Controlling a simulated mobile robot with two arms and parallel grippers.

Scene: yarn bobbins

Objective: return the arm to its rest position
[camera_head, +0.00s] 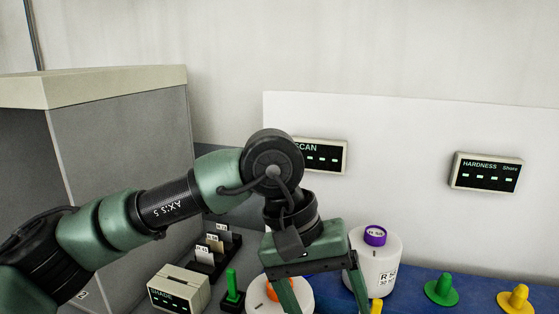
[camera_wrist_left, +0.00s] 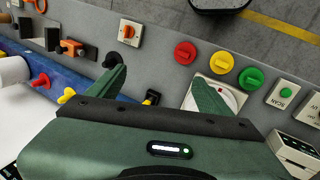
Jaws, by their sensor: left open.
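My left arm comes in from the left in the head view, with its forearm raised and the wrist bent down. My left gripper (camera_head: 322,296) points down over the table; its fingers are spread. In the left wrist view the left gripper (camera_wrist_left: 160,78) shows two green fingers apart with nothing between them. My right gripper is in neither view.
A white bobbin (camera_head: 374,275) with a purple top stands right of the gripper on a blue mat (camera_head: 412,285). An orange-topped white bobbin (camera_head: 303,285) is partly hidden behind a finger. Green (camera_head: 441,290) and yellow pegs (camera_head: 517,299), a card rack (camera_head: 206,262) and a box (camera_head: 180,291) stand nearby.

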